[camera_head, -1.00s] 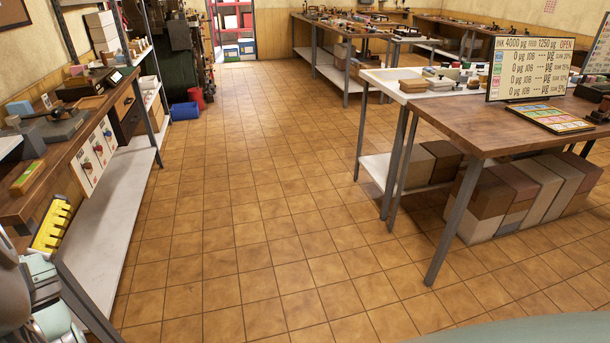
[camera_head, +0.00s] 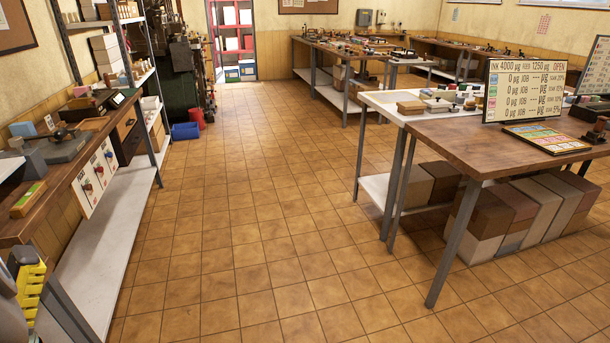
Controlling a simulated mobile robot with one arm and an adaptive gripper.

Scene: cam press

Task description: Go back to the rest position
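The task names no object, and no fingertips of my gripper can be made out. A grey part (camera_head: 8,318), which seems to be my arm, shows at the lower left edge, cut off by the picture. It is in front of the left workbench (camera_head: 62,190). Whether anything is held is hidden.
A wide tiled floor aisle (camera_head: 240,230) is clear. A brown table (camera_head: 450,140) with a price board (camera_head: 524,90) stands right, boxes beneath. A blue bin (camera_head: 185,131) stands farther back.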

